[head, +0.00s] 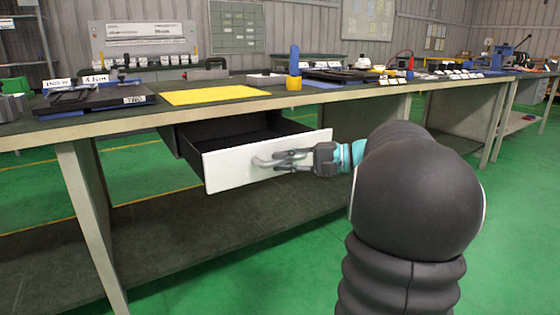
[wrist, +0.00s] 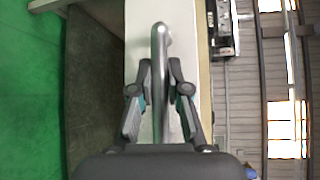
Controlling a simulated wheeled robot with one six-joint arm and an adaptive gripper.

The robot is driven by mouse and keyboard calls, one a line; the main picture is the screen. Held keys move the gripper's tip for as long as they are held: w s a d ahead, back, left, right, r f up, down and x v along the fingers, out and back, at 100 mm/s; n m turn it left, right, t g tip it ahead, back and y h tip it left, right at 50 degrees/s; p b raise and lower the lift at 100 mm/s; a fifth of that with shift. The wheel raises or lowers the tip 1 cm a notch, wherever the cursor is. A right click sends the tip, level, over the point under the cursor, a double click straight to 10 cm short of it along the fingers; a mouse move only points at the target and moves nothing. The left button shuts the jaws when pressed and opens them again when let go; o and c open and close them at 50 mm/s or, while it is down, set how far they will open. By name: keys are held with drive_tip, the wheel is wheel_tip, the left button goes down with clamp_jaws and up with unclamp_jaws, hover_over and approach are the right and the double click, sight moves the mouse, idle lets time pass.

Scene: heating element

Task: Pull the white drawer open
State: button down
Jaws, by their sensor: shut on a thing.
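The white drawer (head: 228,167) hangs under the workbench and stands partly open, with its dark inside showing behind the white front. In the head view my gripper (head: 283,160) is at the drawer front, shut on the metal bar handle (head: 262,162). In the wrist view the handle (wrist: 159,45) runs between the two fingers of my gripper (wrist: 160,95), and the white drawer front (wrist: 142,20) lies behind it. The finger contact on the bar is partly hidden in the head view.
The long workbench (head: 130,125) carries a yellow mat (head: 212,95), a blue and yellow upright object (head: 294,68) and several trays and tools. A dark lower shelf (head: 190,225) lies below the drawer. The green floor in front of the bench is clear.

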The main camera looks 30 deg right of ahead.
idle(0.3)
drive_tip(key=c, duration=1.1)
unclamp_jaws()
drive_tip(key=shift+c, duration=0.2)
drive_tip(key=v, duration=1.2)
drive_tip(key=s+a+f+n+g+h+p, duration=0.1)
drive_tip(key=a+f+g+h+p, duration=0.15)
drive_tip(key=a, duration=0.75)
drive_tip(key=s+a+f+n+g+h+p, duration=0.1)
drive_tip(key=a+g, duration=0.2)
drive_tip(key=a, duration=0.6)
drive_tip(key=s+a+f+n+h+p, duration=0.2)
drive_tip(key=s+a+f+n+h, duration=0.1)
drive_tip(key=s, duration=0.3)
drive_tip(key=s+a+f+n+h+p, duration=0.2)
drive_tip(key=s+a+f+n+h, duration=0.1)
drive_tip(key=s+a+n+h, duration=0.2)
drive_tip(key=shift+s+a+f+h, duration=0.2)
drive_tip(key=shift+s+a+h, duration=0.15)
drive_tip(key=shift+s+a, duration=0.5)
